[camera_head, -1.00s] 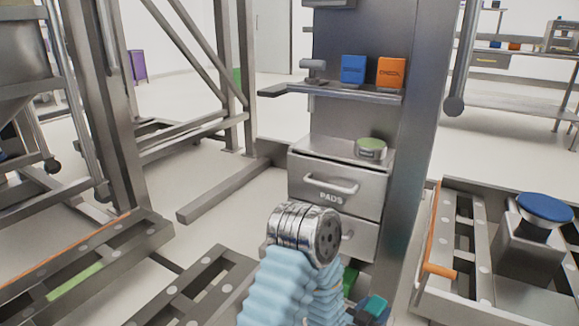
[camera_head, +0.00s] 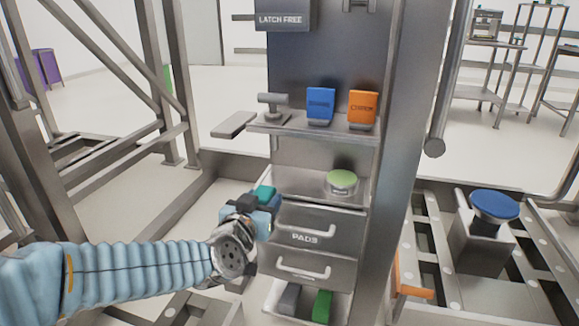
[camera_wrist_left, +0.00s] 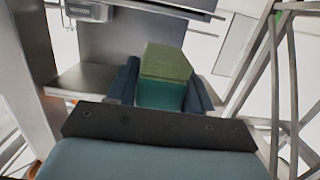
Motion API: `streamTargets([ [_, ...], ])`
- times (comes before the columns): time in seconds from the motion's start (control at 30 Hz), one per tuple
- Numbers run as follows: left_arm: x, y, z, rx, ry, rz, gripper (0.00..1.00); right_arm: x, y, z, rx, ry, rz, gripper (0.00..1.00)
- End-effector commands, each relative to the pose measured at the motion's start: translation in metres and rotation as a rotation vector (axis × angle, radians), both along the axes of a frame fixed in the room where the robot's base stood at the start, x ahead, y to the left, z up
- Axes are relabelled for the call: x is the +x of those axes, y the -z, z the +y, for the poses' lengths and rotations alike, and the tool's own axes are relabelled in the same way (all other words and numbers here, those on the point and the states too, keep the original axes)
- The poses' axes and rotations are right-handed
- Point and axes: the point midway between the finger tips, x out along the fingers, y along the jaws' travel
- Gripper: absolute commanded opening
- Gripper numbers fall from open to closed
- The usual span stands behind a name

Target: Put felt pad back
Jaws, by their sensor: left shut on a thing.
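The felt pad, a teal block with a green top (camera_wrist_left: 166,62), is between the two dark blue fingers of my left gripper (camera_wrist_left: 163,92) in the left wrist view. My left gripper is shut on it. In the head view my left gripper (camera_head: 258,203) holds the teal pad (camera_head: 265,193) at the left edge of the cabinet, near the top of the drawer marked PADS (camera_head: 306,237). The gripper hides the drawer's upper left corner. A second drawer (camera_head: 302,267) is below. My right gripper is not in view.
A round green-topped tin (camera_head: 341,181) stands above the drawers. The shelf (camera_head: 285,127) above holds a blue box (camera_head: 320,105) and an orange box (camera_head: 362,107). A green block (camera_head: 322,306) and a grey block (camera_head: 288,300) lie below. A blue-topped stand (camera_head: 494,206) is at right.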

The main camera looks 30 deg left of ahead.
Motion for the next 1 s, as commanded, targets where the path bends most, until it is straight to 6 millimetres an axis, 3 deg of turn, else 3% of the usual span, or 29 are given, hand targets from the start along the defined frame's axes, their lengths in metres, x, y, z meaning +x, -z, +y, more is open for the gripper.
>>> streamTargets([
  [0.17,0.004,-0.015,0.004,0.0,-0.003,0.009,0.2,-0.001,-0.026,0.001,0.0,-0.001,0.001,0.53],
  [0.47,0.053,-0.017,0.014,0.002,0.003,0.011,0.2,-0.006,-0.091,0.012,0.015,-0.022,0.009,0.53],
  [0.53,0.074,-0.008,0.02,0.002,0.001,0.003,0.2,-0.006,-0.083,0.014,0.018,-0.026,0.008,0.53],
  [0.7,0.12,-0.008,0.031,0.003,0.001,0.002,0.2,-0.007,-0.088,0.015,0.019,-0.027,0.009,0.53],
  [0.83,0.145,-0.008,0.037,0.002,0.0,0.0,0.2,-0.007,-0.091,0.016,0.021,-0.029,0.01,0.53],
  [1.0,0.16,-0.008,0.041,0.002,0.001,0.0,0.2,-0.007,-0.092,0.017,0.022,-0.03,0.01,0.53],
])
